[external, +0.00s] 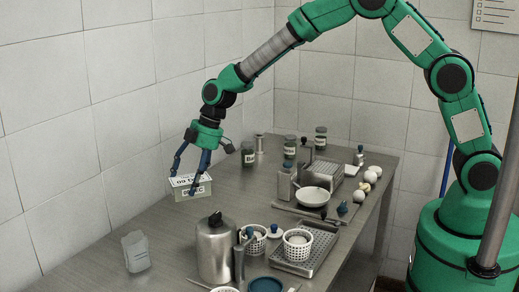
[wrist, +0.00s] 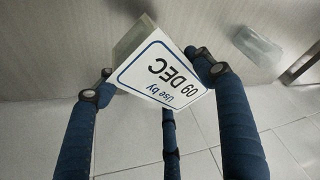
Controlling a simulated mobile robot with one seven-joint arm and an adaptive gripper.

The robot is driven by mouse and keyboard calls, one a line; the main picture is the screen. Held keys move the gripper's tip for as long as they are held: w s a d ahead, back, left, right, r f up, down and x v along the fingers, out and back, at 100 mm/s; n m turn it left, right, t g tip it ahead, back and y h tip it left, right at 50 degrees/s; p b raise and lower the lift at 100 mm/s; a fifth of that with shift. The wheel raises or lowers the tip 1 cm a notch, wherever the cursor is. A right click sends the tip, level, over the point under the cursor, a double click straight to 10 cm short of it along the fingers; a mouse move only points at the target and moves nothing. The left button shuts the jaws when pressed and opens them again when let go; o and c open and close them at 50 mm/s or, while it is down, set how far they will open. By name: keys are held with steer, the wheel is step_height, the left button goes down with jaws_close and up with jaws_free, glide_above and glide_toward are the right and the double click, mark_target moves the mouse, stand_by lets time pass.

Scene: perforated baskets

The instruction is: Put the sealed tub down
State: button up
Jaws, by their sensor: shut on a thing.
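The sealed tub (external: 191,190) is a small pale greenish box with a white lid label reading "09 DEC". My gripper (external: 190,165) is shut on it from above, with dark blue fingers around its sides. In the wrist view the tub (wrist: 155,75) sits between the fingers (wrist: 160,88), tilted in the picture, and its "Use by 09 DEC" label faces the camera. It appears held above the table near the tiled wall; the gap beneath it is hard to judge.
The metal table (external: 100,265) has bare room around a clear, empty-looking container (external: 137,252), also in the wrist view (wrist: 257,45). A metal canister (external: 215,250), perforated baskets (external: 297,247), a white bowl (external: 313,196) and jars (external: 248,153) stand to the right.

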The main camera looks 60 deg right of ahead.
steer(key=s+d+m+t+h, duration=0.1)
steer(key=d+m, duration=0.5)
steer(key=d, duration=2)
steer(key=shift+h+p, duration=0.3)
steer(key=shift+p, duration=0.1)
steer(key=shift+f+b, duration=0.6)
steer(key=shift+f, duration=2.5)
steer(key=shift+f+b, duration=0.4)
steer(key=shift+f, duration=1.45)
steer(key=shift+f, duration=0.2)
